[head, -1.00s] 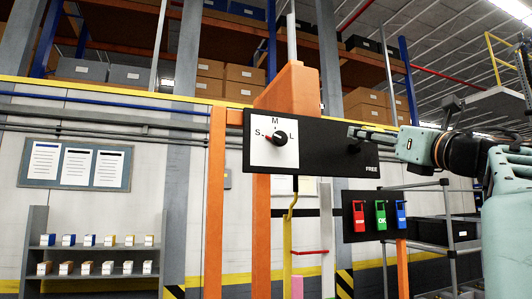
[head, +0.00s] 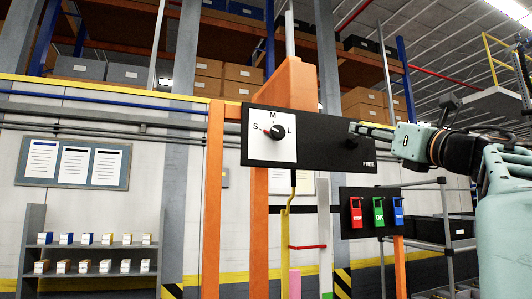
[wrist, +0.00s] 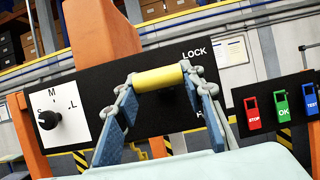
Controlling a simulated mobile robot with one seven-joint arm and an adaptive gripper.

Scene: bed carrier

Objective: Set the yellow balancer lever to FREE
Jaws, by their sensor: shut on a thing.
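The yellow balancer lever (wrist: 160,77) is a short bar across the jaws of my gripper (wrist: 159,78) in the wrist view. The blue-padded fingers press its two ends. The word LOCK shows above right of the lever; the lettering below is mostly hidden by a finger. In the head view my gripper (head: 371,130) reaches from the right to the right part of the black panel (head: 320,145), above the word FREE. A strip of yellow shows at the fingers there, but I cannot tell the lever's exact angle.
A black knob (head: 278,132) on a white S-M-L plate sits at the panel's left. Below right is a box (head: 372,232) with red STOP, green OK and blue TEST buttons. Orange posts (head: 217,200) and a yellow hook (head: 287,225) stand below the panel.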

